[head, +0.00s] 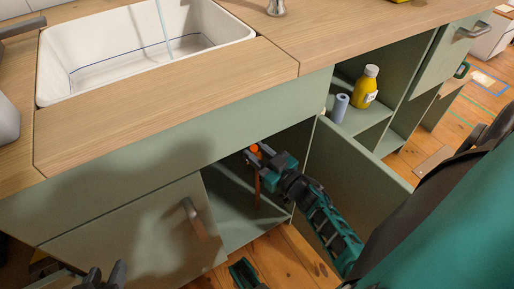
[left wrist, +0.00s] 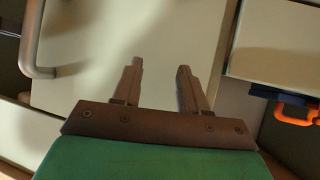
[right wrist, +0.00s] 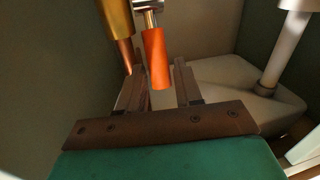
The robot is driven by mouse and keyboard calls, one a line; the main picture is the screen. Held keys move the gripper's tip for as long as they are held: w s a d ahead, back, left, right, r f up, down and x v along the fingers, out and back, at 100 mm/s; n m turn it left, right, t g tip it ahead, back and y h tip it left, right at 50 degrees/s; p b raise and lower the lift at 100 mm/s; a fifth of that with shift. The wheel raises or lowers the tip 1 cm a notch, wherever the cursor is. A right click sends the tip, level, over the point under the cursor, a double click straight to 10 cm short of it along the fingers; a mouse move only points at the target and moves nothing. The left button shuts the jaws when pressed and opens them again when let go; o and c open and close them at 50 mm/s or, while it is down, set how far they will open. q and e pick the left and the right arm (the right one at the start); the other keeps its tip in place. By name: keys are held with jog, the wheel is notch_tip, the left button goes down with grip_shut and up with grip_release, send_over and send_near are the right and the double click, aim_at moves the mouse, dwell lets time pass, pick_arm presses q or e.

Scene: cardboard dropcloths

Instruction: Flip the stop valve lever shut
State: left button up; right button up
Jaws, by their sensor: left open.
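The stop valve's orange lever (right wrist: 156,58) hangs down from a silver fitting (right wrist: 147,6) in the right wrist view. A brass part and copper pipe (right wrist: 125,55) stand just left of it. In the head view the orange lever (head: 254,148) shows inside the open cabinet under the sink. My right gripper (right wrist: 160,78) is open, its fingers either side of the lever's lower end; I cannot tell whether they touch it. It also shows in the head view (head: 258,156). My left gripper (left wrist: 158,68) is open and empty in front of the closed cabinet door.
The open green door (head: 355,180) stands right of my right arm. The closed door's handle (head: 195,217) is to the left. A yellow bottle (head: 366,87) and a blue-grey roll (head: 339,107) stand on a shelf. A white pipe (right wrist: 285,50) rises inside the cabinet.

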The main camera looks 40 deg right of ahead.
jog(key=shift+w, duration=0.1)
jog(key=shift+c, duration=0.5)
grip_shut()
